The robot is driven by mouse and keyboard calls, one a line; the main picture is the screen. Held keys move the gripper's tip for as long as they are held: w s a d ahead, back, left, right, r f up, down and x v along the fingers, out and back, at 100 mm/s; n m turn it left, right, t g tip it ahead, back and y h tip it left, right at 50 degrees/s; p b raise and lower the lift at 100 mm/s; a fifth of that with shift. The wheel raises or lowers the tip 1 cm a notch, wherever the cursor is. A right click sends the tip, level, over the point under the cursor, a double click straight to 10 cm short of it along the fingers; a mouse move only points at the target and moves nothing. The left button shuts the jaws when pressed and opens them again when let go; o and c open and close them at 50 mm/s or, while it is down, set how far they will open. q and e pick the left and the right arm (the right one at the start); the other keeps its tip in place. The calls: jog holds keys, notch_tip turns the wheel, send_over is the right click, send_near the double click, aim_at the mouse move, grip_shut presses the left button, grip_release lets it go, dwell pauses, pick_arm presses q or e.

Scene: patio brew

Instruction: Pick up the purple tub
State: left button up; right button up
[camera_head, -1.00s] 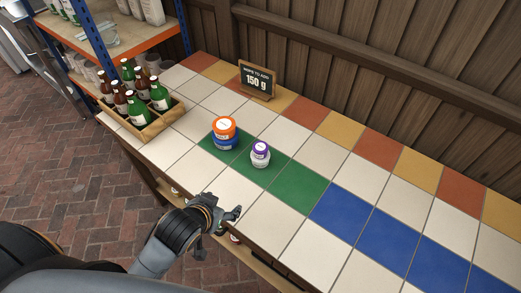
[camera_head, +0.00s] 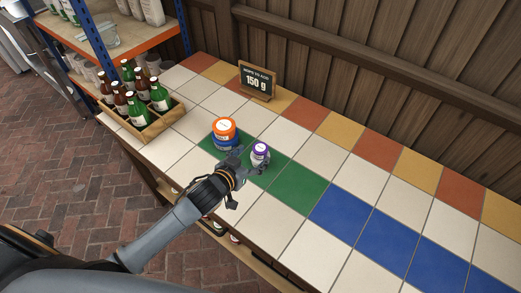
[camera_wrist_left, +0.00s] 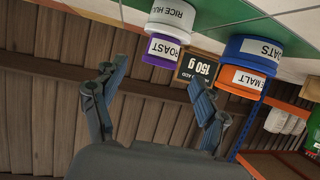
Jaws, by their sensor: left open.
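The purple tub (camera_head: 260,148), with a white label reading "ROAST", is stacked on a white tub on the green tiles. In the left wrist view, which is upside down, the purple tub (camera_wrist_left: 158,61) and the white tub (camera_wrist_left: 172,18) labelled "RICE HU..." lie just beyond my fingertips. My left gripper (camera_head: 253,161) is open and empty, at the near side of the stack. In the left wrist view its fingers (camera_wrist_left: 157,75) are spread, with the purple tub ahead between them. I cannot tell whether they touch it. My right gripper is not in view.
An orange tub (camera_head: 224,125) on a blue tub (camera_head: 226,143) stands close on the left. A wooden crate (camera_head: 157,128) of bottles is farther left. A sign (camera_head: 257,82) reading "150 g" stands behind. The tiled counter to the right is clear.

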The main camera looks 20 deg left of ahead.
aim_at(258, 151)
pick_arm(q)
jog(key=shift+p+x, duration=0.4)
jog(key=shift+x, duration=2.6)
jog(key=shift+c, duration=0.2)
jog(key=c, duration=1.2)
jog(key=shift+r, duration=0.1)
